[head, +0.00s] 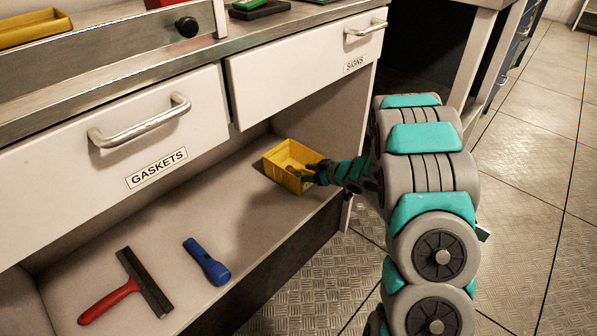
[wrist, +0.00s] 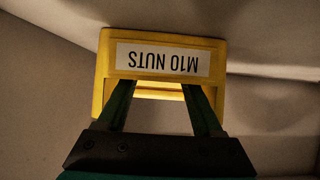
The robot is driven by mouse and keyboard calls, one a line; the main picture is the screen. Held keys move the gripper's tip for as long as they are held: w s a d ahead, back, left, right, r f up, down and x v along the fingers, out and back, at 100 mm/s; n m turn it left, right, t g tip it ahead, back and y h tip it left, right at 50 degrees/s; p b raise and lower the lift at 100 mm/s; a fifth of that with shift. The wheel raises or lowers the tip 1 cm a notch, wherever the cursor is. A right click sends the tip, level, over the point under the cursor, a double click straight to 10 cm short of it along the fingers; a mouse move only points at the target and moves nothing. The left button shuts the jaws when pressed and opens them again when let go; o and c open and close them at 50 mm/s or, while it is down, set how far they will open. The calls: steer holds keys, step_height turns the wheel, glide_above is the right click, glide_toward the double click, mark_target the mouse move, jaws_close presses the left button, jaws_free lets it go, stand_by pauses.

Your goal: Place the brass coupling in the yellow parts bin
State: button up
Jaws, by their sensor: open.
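The yellow parts bin (head: 284,178) stands on the lower cabinet shelf, under the SIGNS drawer. In the wrist view the yellow bin (wrist: 103,75) carries an upside-down white label reading M10 NUTS. My gripper (head: 311,172) is at the bin's right side, at rim height. In the wrist view my gripper (wrist: 160,88) is open, its two green fingers apart at the bin's near edge. I see nothing held between them.
A red-handled scraper (head: 128,285) and a blue flashlight (head: 207,262) lie on the shelf to the left. The GASKETS drawer (head: 120,150) and SIGNS drawer (head: 300,65) are shut above. The shelf between flashlight and bin is clear.

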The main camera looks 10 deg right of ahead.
steer(key=v, duration=0.8)
steer(key=shift+w+d+r, duration=0.1)
steer(key=d+r+m+h, duration=0.3)
steer(key=d+r+h, duration=0.5)
steer(key=d, duration=0.1)
steer(key=s+d+r+m+g+h, duration=0.2)
steer(key=s+r+h, duration=0.15)
steer(key=s, duration=0.55)
steer(key=s+a+g+y, duration=0.1)
steer(key=s+a+g, duration=0.2)
steer(key=s, duration=0.9)
steer(key=s+a+r+m+g+y, duration=0.1)
steer(key=s+a+g+y, duration=0.1)
steer(key=s+a, duration=0.7)
steer(key=s+a+r+m+g+y, duration=0.1)
steer(key=s+a+g, duration=0.3)
steer(key=s, duration=1.1)
steer(key=shift+a+g, duration=0.3)
steer(key=shift+a, duration=0.9)
